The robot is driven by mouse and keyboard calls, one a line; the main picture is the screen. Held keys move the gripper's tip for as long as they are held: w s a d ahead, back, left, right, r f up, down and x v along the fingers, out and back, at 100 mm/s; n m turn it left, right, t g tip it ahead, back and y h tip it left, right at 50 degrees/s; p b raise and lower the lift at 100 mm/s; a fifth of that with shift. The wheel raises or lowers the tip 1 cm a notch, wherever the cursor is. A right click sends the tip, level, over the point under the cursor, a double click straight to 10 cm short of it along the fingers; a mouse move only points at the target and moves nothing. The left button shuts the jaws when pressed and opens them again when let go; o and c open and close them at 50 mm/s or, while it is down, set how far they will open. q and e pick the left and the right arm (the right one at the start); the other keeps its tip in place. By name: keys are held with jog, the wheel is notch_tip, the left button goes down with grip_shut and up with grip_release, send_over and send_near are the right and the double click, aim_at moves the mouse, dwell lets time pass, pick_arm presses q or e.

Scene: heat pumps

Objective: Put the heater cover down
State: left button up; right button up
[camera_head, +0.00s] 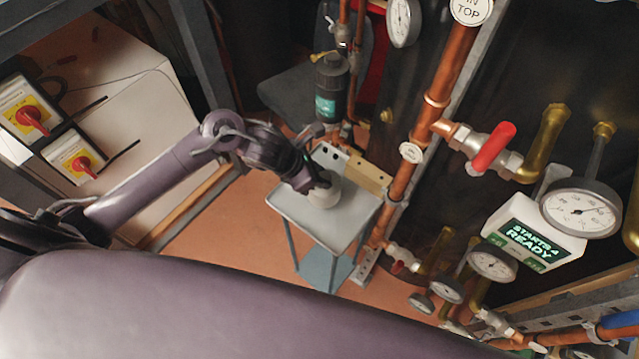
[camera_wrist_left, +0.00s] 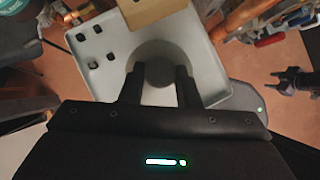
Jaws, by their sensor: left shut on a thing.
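The heater cover (camera_head: 324,196) is a pale round piece with a dark central knob (camera_wrist_left: 160,73). My left gripper (camera_head: 318,183) is shut on the knob, with one finger on each side of it in the left wrist view (camera_wrist_left: 160,84). The cover is over the top of a small grey tray table (camera_head: 300,212). I cannot tell whether its underside touches the tray. A dark gripper shape, seemingly my right one (camera_wrist_left: 290,82), shows small at the right of the left wrist view, and its jaws are unclear.
Copper pipes (camera_head: 405,180) and a red-handled valve (camera_head: 493,147) stand close to the tray's right. The tray's front part is bare.

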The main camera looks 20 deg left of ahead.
pick_arm(q)
notch_tip(320, 180, down, 5)
jog(key=shift+r, duration=0.15)
jog(key=shift+f, duration=0.3)
jog(key=o, duration=1.1)
jog(key=shift+r, duration=0.15)
